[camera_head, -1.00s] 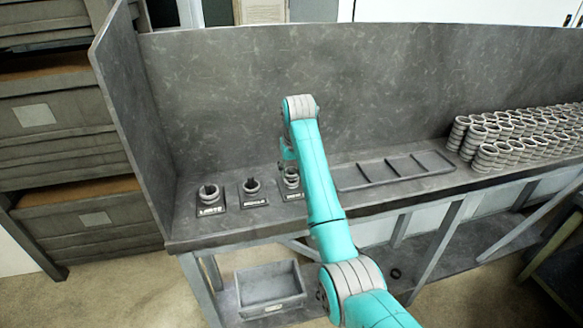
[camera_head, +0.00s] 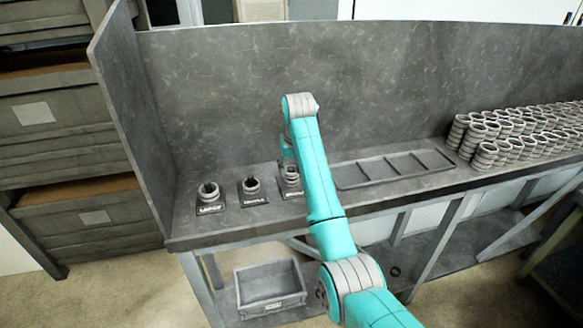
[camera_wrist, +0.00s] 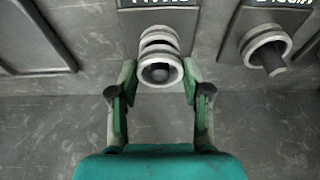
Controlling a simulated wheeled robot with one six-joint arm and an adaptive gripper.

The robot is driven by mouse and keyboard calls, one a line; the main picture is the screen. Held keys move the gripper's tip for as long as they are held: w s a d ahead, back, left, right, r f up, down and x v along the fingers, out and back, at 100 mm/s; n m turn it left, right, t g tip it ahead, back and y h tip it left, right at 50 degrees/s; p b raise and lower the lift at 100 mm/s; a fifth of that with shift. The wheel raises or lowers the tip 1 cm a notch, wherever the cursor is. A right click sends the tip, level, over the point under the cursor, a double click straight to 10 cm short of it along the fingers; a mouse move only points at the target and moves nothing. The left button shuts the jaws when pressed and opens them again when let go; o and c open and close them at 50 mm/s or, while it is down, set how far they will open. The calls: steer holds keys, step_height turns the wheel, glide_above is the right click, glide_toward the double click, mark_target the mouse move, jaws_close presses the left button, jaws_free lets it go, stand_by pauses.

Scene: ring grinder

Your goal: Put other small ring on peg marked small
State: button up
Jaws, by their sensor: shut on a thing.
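My gripper (camera_wrist: 160,75) points down over the right-hand peg of three, with a finger on each side of a pale grey small ring (camera_wrist: 147,82). It is shut on this ring. The round top of the peg (camera_wrist: 160,72) shows inside the ring. At least one more ring (camera_wrist: 158,36) sits lower on the same peg, near its base plate (camera_wrist: 130,28). How far the held ring is down the peg cannot be told. In the head view the ringed peg (camera_head: 291,176) is partly hidden by my arm.
The middle peg (camera_head: 250,187) and the left peg (camera_head: 208,192) each carry rings; the middle one also shows in the wrist view (camera_wrist: 268,46). An empty divided tray (camera_head: 390,170) lies to the right. Many stacked rings (camera_head: 500,135) stand farther right. A side panel (camera_head: 130,110) bounds the bench's left.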

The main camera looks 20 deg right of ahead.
steer(key=shift+f, duration=0.6)
steer(key=o, duration=0.9)
